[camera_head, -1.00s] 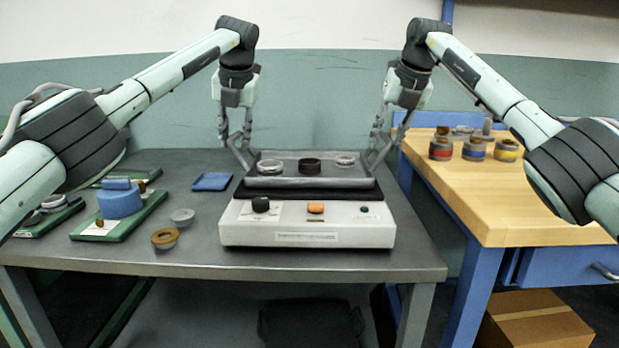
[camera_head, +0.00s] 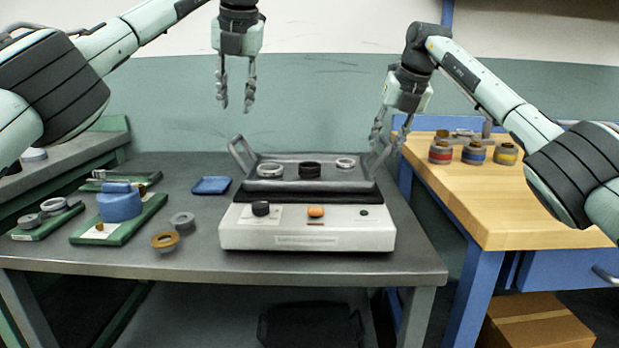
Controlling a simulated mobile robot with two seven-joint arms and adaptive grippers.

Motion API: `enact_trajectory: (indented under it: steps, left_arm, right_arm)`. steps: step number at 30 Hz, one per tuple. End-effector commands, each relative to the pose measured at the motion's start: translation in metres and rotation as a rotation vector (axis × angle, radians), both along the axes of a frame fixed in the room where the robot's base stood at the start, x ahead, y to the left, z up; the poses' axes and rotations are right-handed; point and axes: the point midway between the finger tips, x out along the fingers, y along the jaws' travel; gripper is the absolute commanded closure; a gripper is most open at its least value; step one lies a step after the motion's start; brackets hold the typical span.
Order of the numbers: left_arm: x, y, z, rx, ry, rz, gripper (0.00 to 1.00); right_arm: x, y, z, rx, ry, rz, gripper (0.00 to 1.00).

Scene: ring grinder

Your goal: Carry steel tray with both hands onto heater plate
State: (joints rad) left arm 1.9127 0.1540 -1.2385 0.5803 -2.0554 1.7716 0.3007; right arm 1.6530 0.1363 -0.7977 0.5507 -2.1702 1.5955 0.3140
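The steel tray (camera_head: 290,185) lies level on the dark heater plate (camera_head: 328,197) atop a white control box (camera_head: 308,236). It holds two pale metal rings and a dark ring. Its left handle (camera_head: 243,157) stands free. My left gripper (camera_head: 236,110) hangs open and empty above that handle, clear of it. My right gripper (camera_head: 388,145) is at the tray's right handle (camera_head: 381,160), with its fingers apart; whether they touch the handle is unclear.
Left of the heater, a blue dish (camera_head: 211,185), loose rings (camera_head: 165,240) and green boards with a blue block (camera_head: 119,205) lie on the grey table. A wooden bench (camera_head: 470,215) with several coloured-band jars (camera_head: 474,153) stands right. The table's front edge is close.

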Motion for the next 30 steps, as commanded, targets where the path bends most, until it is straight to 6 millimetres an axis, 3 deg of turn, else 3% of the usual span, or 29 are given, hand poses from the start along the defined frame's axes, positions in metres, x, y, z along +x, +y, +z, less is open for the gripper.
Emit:
enact_trajectory:
  steps: [7,21,30]
  left_arm:
    - [-0.003,-0.002,0.007,0.0,0.0,0.0,0.69]
    - [-0.003,-0.002,0.007,0.0,0.0,0.0,0.69]
    - [-0.003,-0.002,0.007,0.0,0.0,0.0,0.69]
  right_arm:
    - [-0.005,-0.003,0.015,0.0,-0.003,-0.001,0.69]
    - [-0.04,-0.02,0.097,-0.001,-0.002,-0.001,0.69]
    - [-0.046,-0.022,0.11,0.0,0.0,0.0,0.69]
